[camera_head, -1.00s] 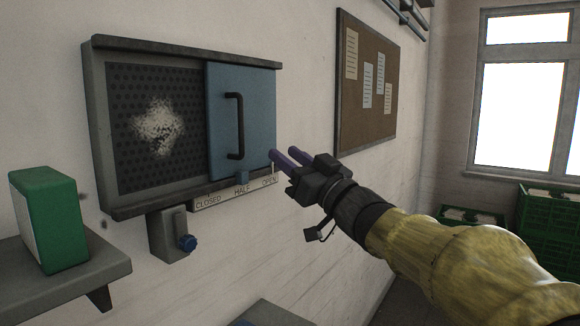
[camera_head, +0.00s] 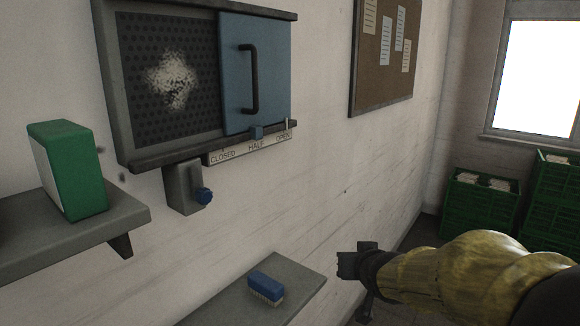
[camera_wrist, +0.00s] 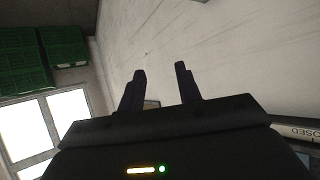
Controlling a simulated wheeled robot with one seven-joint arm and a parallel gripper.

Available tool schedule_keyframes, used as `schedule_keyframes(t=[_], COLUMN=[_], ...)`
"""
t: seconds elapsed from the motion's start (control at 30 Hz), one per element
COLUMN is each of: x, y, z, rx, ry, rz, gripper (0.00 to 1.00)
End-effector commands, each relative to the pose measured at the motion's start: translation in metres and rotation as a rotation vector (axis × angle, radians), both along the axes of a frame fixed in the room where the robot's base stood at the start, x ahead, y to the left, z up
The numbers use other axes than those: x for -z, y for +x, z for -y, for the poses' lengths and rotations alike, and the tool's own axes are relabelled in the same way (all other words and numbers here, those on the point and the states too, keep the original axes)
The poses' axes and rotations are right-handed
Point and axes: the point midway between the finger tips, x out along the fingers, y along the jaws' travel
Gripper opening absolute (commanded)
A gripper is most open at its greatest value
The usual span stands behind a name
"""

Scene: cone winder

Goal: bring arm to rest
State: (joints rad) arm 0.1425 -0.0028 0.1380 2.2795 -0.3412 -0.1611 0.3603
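My gripper (camera_head: 358,264) is at the lower right in the head view, below the pinboard and clear of the wall panel; its fingers are hard to make out there. In the wrist view, the two dark fingers of my gripper (camera_wrist: 161,76) stand apart with nothing between them. My arm in its yellow sleeve enters from the right. The blue sliding door (camera_head: 242,88) with its black handle (camera_head: 251,80) covers the right part of a perforated grey panel (camera_head: 138,110). Its blue tab sits above the word HALF on the label strip (camera_head: 238,149).
A blue brush (camera_head: 266,287) lies on a low grey shelf (camera_head: 222,303) left of my gripper. A green box (camera_head: 80,170) stands on the left shelf (camera_head: 108,225). Green crates (camera_head: 480,208) are stacked under the window.

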Motion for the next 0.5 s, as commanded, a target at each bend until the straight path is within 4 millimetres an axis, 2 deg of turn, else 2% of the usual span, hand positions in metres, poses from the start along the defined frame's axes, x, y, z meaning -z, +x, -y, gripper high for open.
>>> schedule_keyframes(t=[0.03,0.1,0.23,0.3,0.4,0.5], x=[0.026,0.059,0.112,0.133,0.151,0.158], y=[-0.017,-0.045,-0.104,-0.135,-0.169,-0.184], z=[0.004,0.009,0.013,0.013,0.011,0.009], rx=[0.015,0.031,0.036,0.029,0.018,0.010], ry=[-0.016,-0.038,-0.059,-0.063,-0.060,-0.057], rz=[-0.092,-0.227,-0.480,-0.601,-0.726,-0.782], gripper=[0.34,0.34,0.34,0.34,0.34,0.34])
